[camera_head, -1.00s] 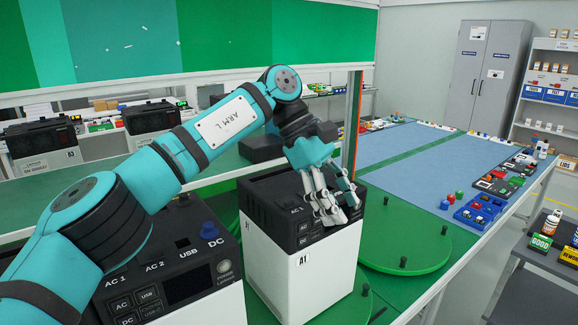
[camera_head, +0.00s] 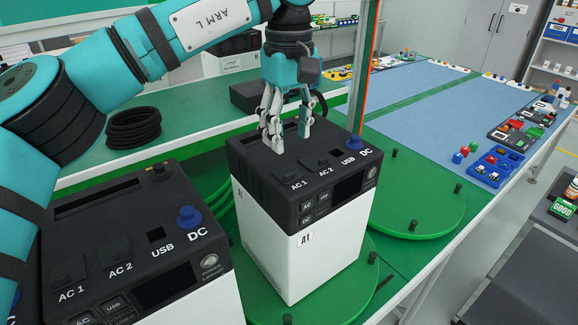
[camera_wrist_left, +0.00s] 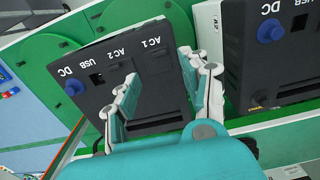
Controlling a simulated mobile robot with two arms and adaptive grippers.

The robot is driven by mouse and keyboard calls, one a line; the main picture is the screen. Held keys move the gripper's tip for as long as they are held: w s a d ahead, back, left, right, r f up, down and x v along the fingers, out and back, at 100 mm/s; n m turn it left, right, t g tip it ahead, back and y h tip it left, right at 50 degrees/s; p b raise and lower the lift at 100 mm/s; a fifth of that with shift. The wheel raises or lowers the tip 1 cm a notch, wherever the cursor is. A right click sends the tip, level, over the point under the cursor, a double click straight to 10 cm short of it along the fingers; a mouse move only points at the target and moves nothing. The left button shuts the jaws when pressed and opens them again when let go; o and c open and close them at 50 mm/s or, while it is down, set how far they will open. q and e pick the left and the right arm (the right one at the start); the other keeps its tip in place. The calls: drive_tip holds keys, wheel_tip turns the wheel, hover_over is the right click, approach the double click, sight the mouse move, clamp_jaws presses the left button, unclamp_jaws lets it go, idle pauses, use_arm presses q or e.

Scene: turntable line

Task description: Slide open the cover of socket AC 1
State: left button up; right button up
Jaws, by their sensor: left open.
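The unit marked A1 (camera_head: 300,236) has a white body and a black top with AC 1, AC 2, USB and DC labels. The dark cover of socket AC 1 (camera_head: 284,174) lies flat behind its label; I cannot tell any gap in it. It also shows in the left wrist view (camera_wrist_left: 163,64). My left gripper (camera_head: 290,143) points down over the back left of the top, close to AC 1. Its fingers are spread and empty in the left wrist view (camera_wrist_left: 158,66); contact with the cover cannot be told. My right gripper is out of view.
A second similar unit (camera_head: 200,291) stands at the front left, beside my left arm. On A1's top, the blue DC knob (camera_head: 355,142) sticks up at the right. A green turntable (camera_head: 425,208) with short black pegs lies to the right. A black cable coil (camera_head: 133,128) lies behind.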

sight(290, 173)
use_arm(q)
wheel_tip(290, 173, down, 6)
drive_tip(key=shift+s+f+p, duration=0.1)
drive_tip(key=shift+p, duration=0.45)
drive_tip(key=shift+f, duration=0.8)
clamp_jaws()
drive_tip(key=shift+d, duration=0.15)
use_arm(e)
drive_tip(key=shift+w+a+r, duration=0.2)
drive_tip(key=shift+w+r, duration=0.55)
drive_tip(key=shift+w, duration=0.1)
use_arm(q)
drive_tip(key=shift+f, duration=0.1)
